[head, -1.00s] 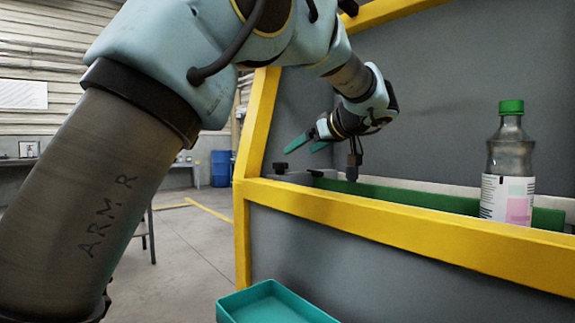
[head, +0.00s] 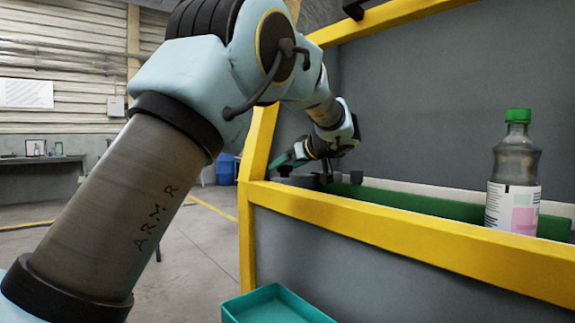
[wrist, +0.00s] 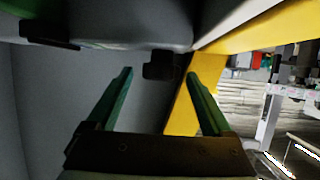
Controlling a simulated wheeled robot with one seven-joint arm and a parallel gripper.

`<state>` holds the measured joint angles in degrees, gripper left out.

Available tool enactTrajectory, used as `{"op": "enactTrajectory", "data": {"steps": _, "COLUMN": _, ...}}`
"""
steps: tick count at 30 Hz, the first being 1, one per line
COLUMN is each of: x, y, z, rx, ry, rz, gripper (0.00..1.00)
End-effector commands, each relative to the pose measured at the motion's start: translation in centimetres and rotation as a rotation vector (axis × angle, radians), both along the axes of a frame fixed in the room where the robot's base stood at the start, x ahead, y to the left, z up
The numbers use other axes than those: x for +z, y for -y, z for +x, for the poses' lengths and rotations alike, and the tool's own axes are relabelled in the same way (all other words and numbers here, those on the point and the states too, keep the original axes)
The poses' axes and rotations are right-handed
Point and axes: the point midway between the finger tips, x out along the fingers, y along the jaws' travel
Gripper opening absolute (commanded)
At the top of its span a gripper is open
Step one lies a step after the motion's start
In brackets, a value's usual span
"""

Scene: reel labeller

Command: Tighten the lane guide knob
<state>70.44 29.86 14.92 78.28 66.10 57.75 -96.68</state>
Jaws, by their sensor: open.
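The lane guide knob (wrist: 160,65) is a small dark knob on a grey surface in the wrist view. It shows between the lines of my two green fingers, just beyond the fingertips and nearer the right one. My gripper (wrist: 160,76) is open and empty. In the head view my gripper (head: 284,159) is low over the far left end of the machine, beside the yellow frame. The knob (head: 284,170) is small and partly hidden there, just below the fingers. Whether a finger touches it I cannot tell. A green guide rail (head: 410,204) runs to the right.
A bottle with a green cap (head: 513,185) stands at the right by the rail. A yellow frame (head: 400,232) edges the machine in front and at the left. A teal tray (head: 272,305) is below in front. Grey panels (head: 430,110) close the back.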

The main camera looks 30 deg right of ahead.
Motion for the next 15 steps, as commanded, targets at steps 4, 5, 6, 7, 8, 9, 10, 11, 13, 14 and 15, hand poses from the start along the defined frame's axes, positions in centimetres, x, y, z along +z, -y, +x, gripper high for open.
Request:
{"op": "enactTrajectory", "data": {"steps": 4, "x": 0.0, "y": -0.01, "z": -0.01, "rx": 0.0, "ry": 0.0, "rz": 0.0, "gripper": 0.77}}
{"op": "enactTrajectory", "data": {"steps": 5, "x": 0.0, "y": -0.01, "z": -0.01, "rx": 0.0, "ry": 0.0, "rz": 0.0, "gripper": 0.74}}
{"op": "enactTrajectory", "data": {"steps": 6, "x": 0.01, "y": -0.01, "z": -0.02, "rx": 0.0, "ry": 0.0, "rz": 0.0, "gripper": 0.7}}
{"op": "enactTrajectory", "data": {"steps": 7, "x": 0.01, "y": -0.01, "z": -0.02, "rx": 0.0, "ry": 0.0, "rz": 0.0, "gripper": 0.66}}
{"op": "enactTrajectory", "data": {"steps": 8, "x": 0.01, "y": -0.01, "z": -0.02, "rx": 0.0, "ry": 0.0, "rz": 0.0, "gripper": 0.63}}
{"op": "enactTrajectory", "data": {"steps": 9, "x": 0.01, "y": -0.01, "z": -0.02, "rx": 0.0, "ry": 0.0, "rz": 0.0, "gripper": 0.58}}
{"op": "enactTrajectory", "data": {"steps": 10, "x": 0.01, "y": -0.02, "z": -0.02, "rx": 0.0, "ry": 0.0, "rz": 0.0, "gripper": 0.55}}
{"op": "enactTrajectory", "data": {"steps": 11, "x": 0.01, "y": -0.02, "z": -0.02, "rx": 0.001, "ry": 0.0, "rz": 0.0, "gripper": 0.52}}
{"op": "enactTrajectory", "data": {"steps": 13, "x": 0.01, "y": -0.02, "z": -0.02, "rx": 0.0, "ry": 0.0, "rz": 0.0, "gripper": 0.44}}
{"op": "enactTrajectory", "data": {"steps": 14, "x": 0.01, "y": -0.02, "z": -0.02, "rx": 0.001, "ry": 0.0, "rz": 0.0, "gripper": 0.4}}
{"op": "enactTrajectory", "data": {"steps": 15, "x": 0.01, "y": -0.02, "z": -0.02, "rx": 0.001, "ry": 0.0, "rz": 0.0, "gripper": 0.36}}
